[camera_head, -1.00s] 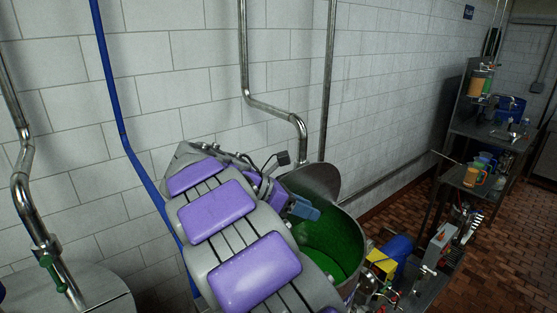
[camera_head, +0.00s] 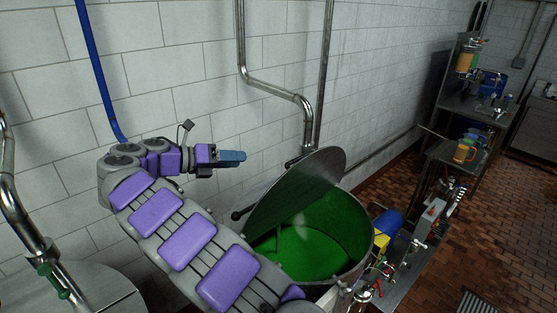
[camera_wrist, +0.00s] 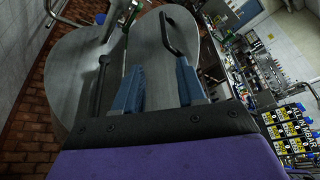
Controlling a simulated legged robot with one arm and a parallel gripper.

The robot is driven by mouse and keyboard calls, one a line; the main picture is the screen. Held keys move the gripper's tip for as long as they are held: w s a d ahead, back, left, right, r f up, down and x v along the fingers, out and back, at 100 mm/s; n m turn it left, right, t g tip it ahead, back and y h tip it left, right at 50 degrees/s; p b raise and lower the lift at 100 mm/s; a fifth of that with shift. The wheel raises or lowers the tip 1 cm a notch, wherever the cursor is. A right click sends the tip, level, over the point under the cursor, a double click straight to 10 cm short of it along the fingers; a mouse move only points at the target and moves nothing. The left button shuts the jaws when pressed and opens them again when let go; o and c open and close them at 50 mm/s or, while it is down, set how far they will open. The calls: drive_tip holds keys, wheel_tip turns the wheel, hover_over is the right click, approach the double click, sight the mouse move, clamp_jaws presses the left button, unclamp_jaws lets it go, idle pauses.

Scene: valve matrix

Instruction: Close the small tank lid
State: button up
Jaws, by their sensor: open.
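The tank (camera_head: 355,275) stands at lower middle in the head view, with a bright green inside showing. Its grey metal lid (camera_head: 300,185) stands raised and tilted over the opening, so the tank is open. A dark knob or bar end shows at the lid's left edge. My gripper (camera_head: 232,157) is up and to the left of the lid, in front of the wall, apart from it. In the wrist view my gripper (camera_wrist: 160,85) has its two blue fingers spread with nothing between them. Beyond them are rounded grey metal plates (camera_wrist: 80,65), one with a dark curved handle (camera_wrist: 169,37).
Steel pipes (camera_head: 275,88) and a blue pipe (camera_head: 98,70) run down the tiled wall behind my arm. Another round metal vessel (camera_head: 75,290) is at lower left. A cart with a yellow and blue device (camera_head: 385,230) stands right of the tank.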

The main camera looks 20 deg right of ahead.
drive_tip(key=b, duration=0.2)
approach(296, 159)
drive_tip(key=d, duration=0.3)
drive_tip(key=x, duration=0.6)
drive_tip(key=b+x, duration=0.1)
drive_tip(key=x, duration=0.2)
drive_tip(key=shift+w+a+f, duration=0.15)
drive_tip(key=shift+w+f, duration=0.15)
drive_tip(key=shift+f, duration=0.05)
drive_tip(key=shift+s+a, duration=0.1)
drive_tip(key=shift+w+a+f, duration=0.1)
drive_tip(key=shift+w+a, duration=0.15)
drive_tip(key=shift+a, duration=0.25)
drive_tip(key=shift+w+a, duration=0.2)
drive_tip(key=shift+a, duration=0.25)
drive_tip(key=shift+s+d, duration=0.1)
drive_tip(key=shift+s, duration=0.15)
drive_tip(key=c, duration=0.3)
drive_tip(key=shift+d, duration=0.2)
drive_tip(key=c, duration=0.3)
clamp_jaws()
